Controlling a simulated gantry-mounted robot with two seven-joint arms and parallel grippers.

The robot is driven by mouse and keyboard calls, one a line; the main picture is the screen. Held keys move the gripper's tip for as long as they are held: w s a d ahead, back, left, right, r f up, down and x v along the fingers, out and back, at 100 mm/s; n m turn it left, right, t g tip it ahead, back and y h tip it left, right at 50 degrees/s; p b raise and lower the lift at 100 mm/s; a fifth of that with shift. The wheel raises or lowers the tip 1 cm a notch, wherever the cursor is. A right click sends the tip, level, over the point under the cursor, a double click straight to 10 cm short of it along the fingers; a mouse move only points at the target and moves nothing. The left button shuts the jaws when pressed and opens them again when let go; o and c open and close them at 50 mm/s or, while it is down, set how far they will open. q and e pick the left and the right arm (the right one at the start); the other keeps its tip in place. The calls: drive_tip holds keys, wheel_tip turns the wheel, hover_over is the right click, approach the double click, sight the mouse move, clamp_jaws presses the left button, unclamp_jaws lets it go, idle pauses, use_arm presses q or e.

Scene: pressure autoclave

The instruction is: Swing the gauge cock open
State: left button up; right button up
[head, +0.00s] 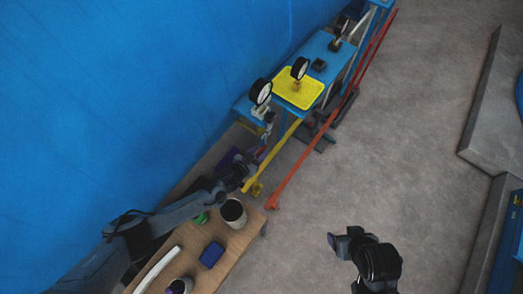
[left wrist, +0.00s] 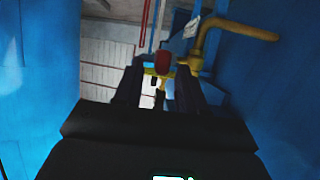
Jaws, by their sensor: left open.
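My left gripper (head: 257,160) reaches up from the lower left in the head view, just below a black-rimmed gauge (head: 261,92) on a metal fitting (head: 261,112). In the left wrist view my left gripper (left wrist: 160,86) is open, its two dark fingers apart. A small red handle (left wrist: 163,62) shows between and just beyond the fingertips, in front of yellow pipework; it looks like the cock's lever. I cannot tell whether the fingers touch it. My right gripper (head: 347,243) hangs over bare floor at the lower middle, well away from the gauge.
A bent yellow pipe (left wrist: 238,28) stands right of the fingers. A yellow tray (head: 298,88) and another gauge (head: 300,68) are on the blue bench. A wooden table (head: 235,243) below holds a cup (head: 233,213) and a blue box (head: 211,255). A blue wall is close on the left.

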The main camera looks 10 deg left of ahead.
use_arm(q)
drive_tip(key=shift+b+x, duration=0.3)
drive_tip(key=shift+x, duration=0.9)
drive_tip(key=shift+c, duration=0.3)
clamp_jaws()
